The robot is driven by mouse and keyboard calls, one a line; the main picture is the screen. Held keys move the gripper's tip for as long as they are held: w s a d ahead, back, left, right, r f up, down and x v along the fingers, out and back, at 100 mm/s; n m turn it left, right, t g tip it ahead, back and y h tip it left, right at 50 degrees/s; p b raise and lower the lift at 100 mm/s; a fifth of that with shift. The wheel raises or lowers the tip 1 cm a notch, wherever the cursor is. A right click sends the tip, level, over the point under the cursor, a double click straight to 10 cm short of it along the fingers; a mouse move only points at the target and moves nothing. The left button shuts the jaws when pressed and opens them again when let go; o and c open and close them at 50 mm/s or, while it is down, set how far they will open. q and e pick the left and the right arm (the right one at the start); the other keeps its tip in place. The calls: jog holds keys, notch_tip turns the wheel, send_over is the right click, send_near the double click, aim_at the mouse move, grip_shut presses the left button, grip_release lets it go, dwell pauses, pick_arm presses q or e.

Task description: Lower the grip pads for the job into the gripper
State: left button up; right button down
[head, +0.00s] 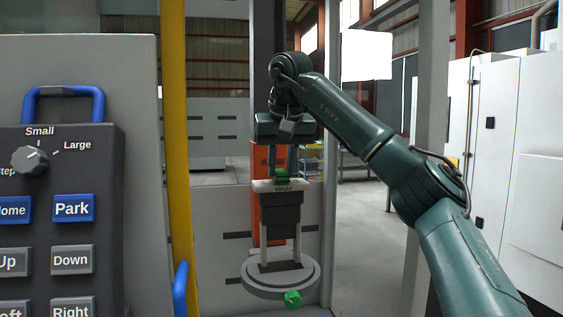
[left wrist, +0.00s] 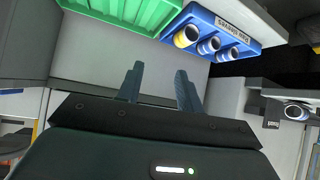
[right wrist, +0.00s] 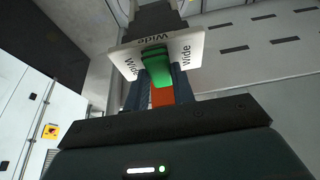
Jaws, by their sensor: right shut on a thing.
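The grip pads show in the head view as a white plate marked "Wide" (head: 298,186) with a green tab on top, a dark block and two pale legs below. My right gripper (head: 283,167) is shut on the green tab (right wrist: 156,68), pointing down, with the pads upright under it. Below is a round grey gripper body (head: 255,291) with a dark centre and a green knob (head: 292,299). The legs' lower ends meet or overlap its dark centre in the picture; I cannot tell whether they are seated. My left gripper (left wrist: 160,83) is open and empty.
A control box (head: 100,150) with a knob and buttons stands at the left of the head view, beside a yellow post (head: 178,150). An orange part (head: 262,160) is behind the pads. The left wrist view shows a green bin (left wrist: 130,15) and a blue bin (left wrist: 240,35) holding cylinders.

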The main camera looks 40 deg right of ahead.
aim_at(281, 186)
pick_arm(q)
jog(key=shift+f, duration=0.1)
pick_arm(e)
jog(key=shift+f, duration=0.15)
jog(key=shift+f+b, duration=0.4)
jog(key=shift+f, duration=0.2)
jog(key=shift+f+b, duration=0.3)
jog(key=shift+f, duration=0.35)
jog(key=shift+f+b, duration=0.45)
jog(key=shift+f, duration=0.55)
jog(key=shift+f+b, duration=0.35)
jog(key=shift+f, duration=0.5)
jog(key=shift+f+b, duration=0.3)
jog(key=shift+f, duration=0.3)
pick_arm(q)
jog(key=shift+w+d+f+t, duration=0.25)
jog(key=shift+d+f+t, duration=0.1)
jog(key=shift+f, duration=0.1)
jog(key=shift+w+r, duration=0.1)
jog(key=shift+r, duration=0.05)
pick_arm(e)
jog(key=shift+f, duration=0.15)
jog(key=shift+f, duration=0.2)
